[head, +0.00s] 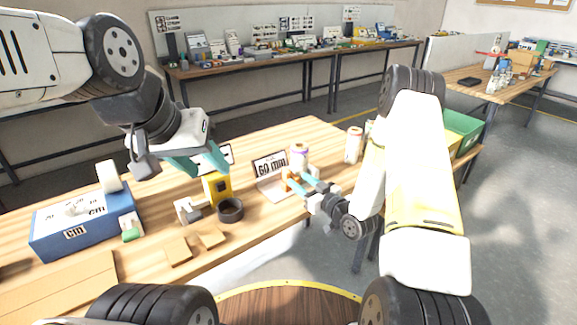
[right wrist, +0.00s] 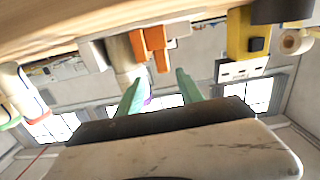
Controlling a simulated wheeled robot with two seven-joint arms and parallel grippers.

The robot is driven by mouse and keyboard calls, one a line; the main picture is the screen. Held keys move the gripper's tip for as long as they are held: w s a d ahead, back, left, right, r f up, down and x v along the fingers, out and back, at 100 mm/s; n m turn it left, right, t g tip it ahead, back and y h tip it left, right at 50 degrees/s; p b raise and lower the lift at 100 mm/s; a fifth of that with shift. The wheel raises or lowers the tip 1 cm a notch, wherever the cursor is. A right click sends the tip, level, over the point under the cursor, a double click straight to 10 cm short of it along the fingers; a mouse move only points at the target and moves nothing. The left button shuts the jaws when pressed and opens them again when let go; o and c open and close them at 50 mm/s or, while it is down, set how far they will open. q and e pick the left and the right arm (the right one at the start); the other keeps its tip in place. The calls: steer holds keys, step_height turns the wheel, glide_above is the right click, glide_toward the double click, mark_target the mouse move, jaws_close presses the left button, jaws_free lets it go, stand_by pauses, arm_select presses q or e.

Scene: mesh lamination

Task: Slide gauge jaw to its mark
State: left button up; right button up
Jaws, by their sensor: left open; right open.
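A small orange piece (head: 288,180), which looks like the gauge jaw, stands by a placard reading "60 MM" (head: 270,166). In the right wrist view the orange piece (right wrist: 150,42) is upright in that picture, beside a pale grey part. My right gripper (head: 309,184) is open just right of the orange piece. In the right wrist view its teal fingers (right wrist: 158,92) point toward that piece, with nothing between them. My left gripper (head: 198,160) is open and empty above the table, left of the placard. The mark itself is too small to make out.
A yellow block (head: 216,189) and a black ring (head: 230,210) stand left of the placard. A blue box marked "cm" (head: 84,238) is at the left. White cylinders (head: 354,145) stand behind. Flat wooden pieces (head: 180,251) lie near the front edge of the table (head: 250,225).

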mark_target(289, 175)
steer(key=shift+s+f, duration=0.3)
steer(key=shift+f, duration=0.1)
steer(key=shift+a, duration=0.2)
steer(key=x, duration=0.7)
steer(key=shift+w+a+r, duration=0.1)
steer(key=shift+w+r, duration=0.05)
steer(key=shift+w, duration=0.15)
jaws_close()
stand_by(0.7)
